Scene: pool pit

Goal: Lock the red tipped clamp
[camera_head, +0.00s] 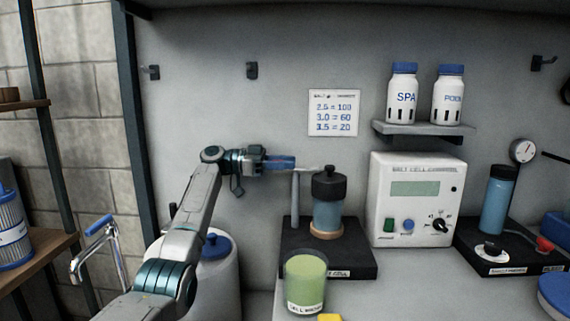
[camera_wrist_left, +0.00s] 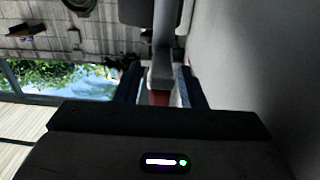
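The clamp is a grey post (camera_head: 295,205) on a black base, with a grey bar at its top. In the left wrist view, the grey bar (camera_wrist_left: 162,55) runs toward me and ends in a red tip (camera_wrist_left: 160,98). My left gripper (camera_head: 284,163) is level with the top of the post, pointing right. In the left wrist view its two dark blue fingers (camera_wrist_left: 160,88) stand either side of the red tip, with a visible gap on each side. In the head view the fingers mostly hide the tip. My right gripper is out of view.
A blue jar with a black lid (camera_head: 328,210) stands on the black base (camera_head: 352,262) just right of the post. A green cup (camera_head: 305,283) stands in front. A white control box (camera_head: 415,200) is further right. The grey wall is close behind the gripper.

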